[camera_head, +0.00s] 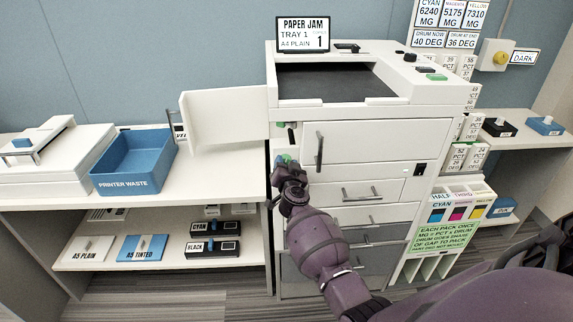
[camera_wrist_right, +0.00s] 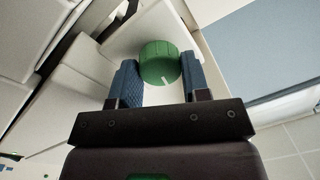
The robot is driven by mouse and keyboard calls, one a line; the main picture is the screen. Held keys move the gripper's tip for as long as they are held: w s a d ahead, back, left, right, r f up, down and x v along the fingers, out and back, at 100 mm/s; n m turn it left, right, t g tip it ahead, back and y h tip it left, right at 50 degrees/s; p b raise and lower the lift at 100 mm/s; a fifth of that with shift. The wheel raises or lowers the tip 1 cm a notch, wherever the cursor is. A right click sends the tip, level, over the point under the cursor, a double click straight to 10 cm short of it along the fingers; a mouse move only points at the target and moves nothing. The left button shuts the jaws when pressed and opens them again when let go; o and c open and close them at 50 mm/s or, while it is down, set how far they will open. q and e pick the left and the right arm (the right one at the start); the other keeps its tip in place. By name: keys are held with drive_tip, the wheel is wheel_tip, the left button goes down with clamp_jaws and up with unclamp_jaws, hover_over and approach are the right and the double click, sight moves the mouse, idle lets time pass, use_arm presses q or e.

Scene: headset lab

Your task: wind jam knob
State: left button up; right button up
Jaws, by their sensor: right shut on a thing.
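The printer (camera_head: 380,140) stands in the middle of the head view, with its white side door (camera_head: 225,117) swung open to the left. My right gripper (camera_head: 285,163) reaches into the opening at the printer's left side. In the right wrist view its blue fingers are shut on the green jam knob (camera_wrist_right: 159,62), one on each side. A white mark shows on the knob's rim, towards the lower right. In the head view the gripper mostly hides the knob. The printer's screen (camera_head: 303,34) reads paper jam, tray 1, A4 plain, with a 1. My left gripper is not in view.
A blue printer waste bin (camera_head: 133,163) and a white device (camera_head: 50,160) stand on the left counter. The shelf below holds paper packs (camera_head: 140,248) and black cartridges (camera_head: 212,247). Another green part (camera_head: 280,124) shows above my gripper. Drawers (camera_head: 370,192) lie right of it.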

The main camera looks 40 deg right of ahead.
drive_tip(key=shift+m, duration=0.9)
drive_tip(key=m, duration=0.2)
drive_tip(key=shift+f+m, duration=0.1)
drive_tip(key=shift+m, duration=0.2)
drive_tip(key=m, duration=0.3)
drive_tip(key=shift+f, duration=0.1)
drive_tip(key=m, duration=0.5)
drive_tip(key=shift+m+h, duration=0.3)
drive_tip(key=shift+h, duration=0.1)
drive_tip(key=m, duration=0.3)
drive_tip(key=shift+a+m, duration=0.1)
drive_tip(key=shift+m, duration=0.3)
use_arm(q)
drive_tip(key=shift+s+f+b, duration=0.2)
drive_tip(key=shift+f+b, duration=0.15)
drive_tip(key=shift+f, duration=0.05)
use_arm(e)
drive_tip(key=shift+m, duration=1.5)
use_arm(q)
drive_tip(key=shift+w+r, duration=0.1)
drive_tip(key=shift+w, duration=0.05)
